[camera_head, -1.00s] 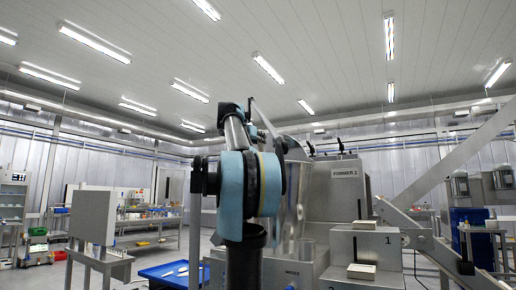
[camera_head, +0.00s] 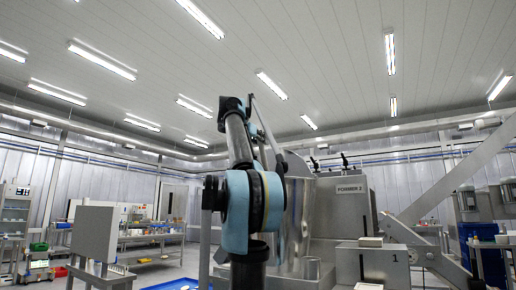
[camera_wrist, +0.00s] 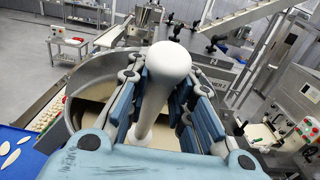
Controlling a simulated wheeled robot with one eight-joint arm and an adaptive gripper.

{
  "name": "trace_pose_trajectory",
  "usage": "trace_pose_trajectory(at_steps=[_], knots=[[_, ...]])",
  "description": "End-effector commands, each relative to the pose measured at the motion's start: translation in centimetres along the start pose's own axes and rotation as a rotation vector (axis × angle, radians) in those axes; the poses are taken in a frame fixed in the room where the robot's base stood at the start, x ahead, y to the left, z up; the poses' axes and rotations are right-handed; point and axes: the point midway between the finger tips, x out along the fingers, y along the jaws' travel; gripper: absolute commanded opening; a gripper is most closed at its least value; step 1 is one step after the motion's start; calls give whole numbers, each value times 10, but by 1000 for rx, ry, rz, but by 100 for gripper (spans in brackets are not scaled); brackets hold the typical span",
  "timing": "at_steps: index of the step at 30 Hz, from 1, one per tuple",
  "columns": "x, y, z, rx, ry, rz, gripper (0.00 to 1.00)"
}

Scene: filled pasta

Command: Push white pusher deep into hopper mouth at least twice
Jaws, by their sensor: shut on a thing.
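The white pusher (camera_wrist: 168,62) shows in the wrist view, its rounded end toward the camera and its shaft running down the picture between the fingers. My gripper (camera_wrist: 166,78) is shut on it, with blue-padded fingers on both sides. The hopper (camera_wrist: 88,78) is a wide round metal bowl behind and below the fingers, with pale beige filling (camera_wrist: 92,108) inside. The pusher is over the hopper mouth; how deep its far end reaches is hidden. In the head view the hopper's shiny side (camera_head: 298,225) is partly behind my arm, and the pusher cannot be made out.
The FORMER 2 machine housing (camera_head: 345,210) stands right of the hopper. A sloping metal chute (camera_wrist: 245,38) rises to the right in the wrist view. A control panel (camera_wrist: 298,115) is at right. A blue tray (camera_wrist: 15,150) with pale pieces lies at left.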

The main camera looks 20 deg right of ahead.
Motion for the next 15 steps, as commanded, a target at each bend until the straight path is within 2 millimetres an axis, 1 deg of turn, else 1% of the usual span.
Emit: trace_pose_trajectory(at_steps=[15], knots=[[-18, 1, 38, 0, 0, 1, 0]])
